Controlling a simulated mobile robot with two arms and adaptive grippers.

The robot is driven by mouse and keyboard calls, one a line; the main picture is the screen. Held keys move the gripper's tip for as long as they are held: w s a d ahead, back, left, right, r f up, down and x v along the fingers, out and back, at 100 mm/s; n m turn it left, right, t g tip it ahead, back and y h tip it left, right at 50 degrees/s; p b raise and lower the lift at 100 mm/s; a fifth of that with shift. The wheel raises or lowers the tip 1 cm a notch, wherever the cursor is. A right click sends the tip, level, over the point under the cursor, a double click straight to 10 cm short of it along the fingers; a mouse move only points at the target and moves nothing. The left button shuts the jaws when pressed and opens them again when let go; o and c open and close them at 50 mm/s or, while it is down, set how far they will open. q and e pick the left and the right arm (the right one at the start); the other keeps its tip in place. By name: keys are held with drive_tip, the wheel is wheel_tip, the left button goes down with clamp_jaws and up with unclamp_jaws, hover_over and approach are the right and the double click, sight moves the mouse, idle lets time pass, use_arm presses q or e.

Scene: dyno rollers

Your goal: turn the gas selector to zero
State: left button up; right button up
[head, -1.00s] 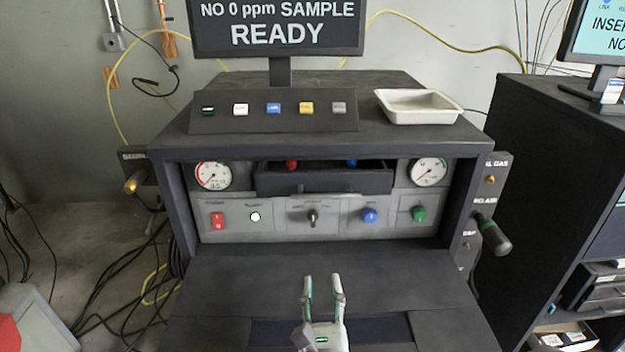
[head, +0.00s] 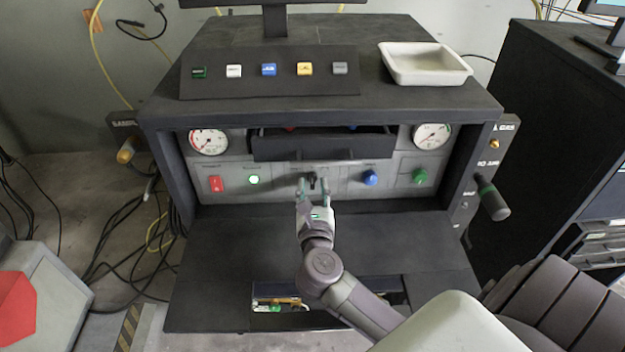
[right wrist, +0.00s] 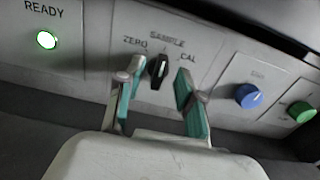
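The gas selector is a black knob (right wrist: 159,69) on the grey front panel, with the labels ZERO at its left, SAMPLE above and CAL at its right. Its pointer is near upright, towards SAMPLE. In the head view the selector (head: 312,179) is partly hidden by my right gripper (head: 313,184). In the right wrist view my right gripper (right wrist: 159,84) is open, with one finger on each side of the knob. A gap shows between the knob and the right finger; I cannot tell if the left finger touches it. My left gripper is not in view.
A red switch (head: 216,184), a lit green-white ready lamp (head: 253,180), a blue knob (head: 370,178) and a green knob (head: 419,176) share the panel. A drawer (head: 322,147) juts out above the selector. The dark shelf (head: 240,238) below is mostly clear.

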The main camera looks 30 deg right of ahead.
drive_tip(key=shift+x, duration=0.85)
clamp_jaws()
drive_tip(key=shift+r+n+p, duration=0.1)
drive_tip(key=shift+n+p, duration=0.5)
drive_tip(key=shift+p, duration=0.25)
drive_tip(key=n+p, duration=0.4)
drive_tip(key=shift+a, duration=0.15)
drive_tip(key=n+p, duration=0.3)
drive_tip(key=shift+w+a+n, duration=0.1)
drive_tip(key=shift+n, duration=0.2)
drive_tip(key=shift+n+p, duration=0.4)
drive_tip(key=shift+n, duration=0.2)
drive_tip(key=shift+f, duration=0.3)
unclamp_jaws()
